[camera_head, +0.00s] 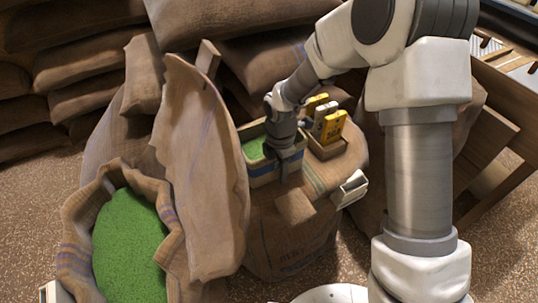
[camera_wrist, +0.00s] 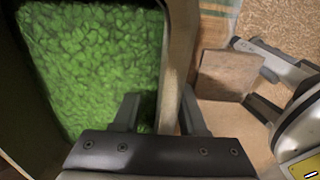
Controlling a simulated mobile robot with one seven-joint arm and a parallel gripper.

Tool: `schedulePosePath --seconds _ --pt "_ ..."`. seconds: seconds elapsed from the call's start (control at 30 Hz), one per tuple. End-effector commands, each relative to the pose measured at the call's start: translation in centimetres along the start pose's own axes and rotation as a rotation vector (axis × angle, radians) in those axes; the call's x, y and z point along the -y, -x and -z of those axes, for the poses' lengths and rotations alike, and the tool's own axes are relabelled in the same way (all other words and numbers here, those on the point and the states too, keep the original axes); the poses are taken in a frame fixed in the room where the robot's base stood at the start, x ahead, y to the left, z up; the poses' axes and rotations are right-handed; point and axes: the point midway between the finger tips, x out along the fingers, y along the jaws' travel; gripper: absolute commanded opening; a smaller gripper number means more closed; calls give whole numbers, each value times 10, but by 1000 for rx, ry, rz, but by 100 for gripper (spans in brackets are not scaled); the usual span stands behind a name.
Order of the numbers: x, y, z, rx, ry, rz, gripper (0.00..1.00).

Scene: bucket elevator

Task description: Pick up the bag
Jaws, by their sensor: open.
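Several bags show, and I cannot tell which one the task means. A large open burlap sack (camera_head: 75,236) full of green pellets stands at the front left of the head view. A small flat brown piece (camera_head: 296,207), perhaps a small bag, lies on a full sack (camera_head: 285,245); it also shows in the wrist view (camera_wrist: 228,75). My gripper (camera_head: 285,152) is at an open box (camera_head: 262,174) of green pellets on that sack. In the wrist view my open fingers (camera_wrist: 160,115) appear on either side of the box's wall (camera_wrist: 177,55), with nothing clearly gripped.
A small wooden tray (camera_head: 327,151) with yellow items (camera_head: 330,125) stands right of the box. A pale metal-edged object (camera_head: 350,189) is at the sack's right side. Stacked sacks (camera_head: 75,60) fill the back left, and a wooden bench (camera_head: 500,130) stands at right.

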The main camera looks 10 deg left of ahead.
Motion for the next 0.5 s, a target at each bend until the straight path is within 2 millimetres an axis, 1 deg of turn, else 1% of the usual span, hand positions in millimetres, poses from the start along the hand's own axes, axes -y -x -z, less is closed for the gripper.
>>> schedulePosePath --seconds 0.03,0.23,0.5 --pt "0 0 0 0 0 0 36" --pt "0 0 0 0 0 0 0" --pt "0 0 0 0 0 0 0"
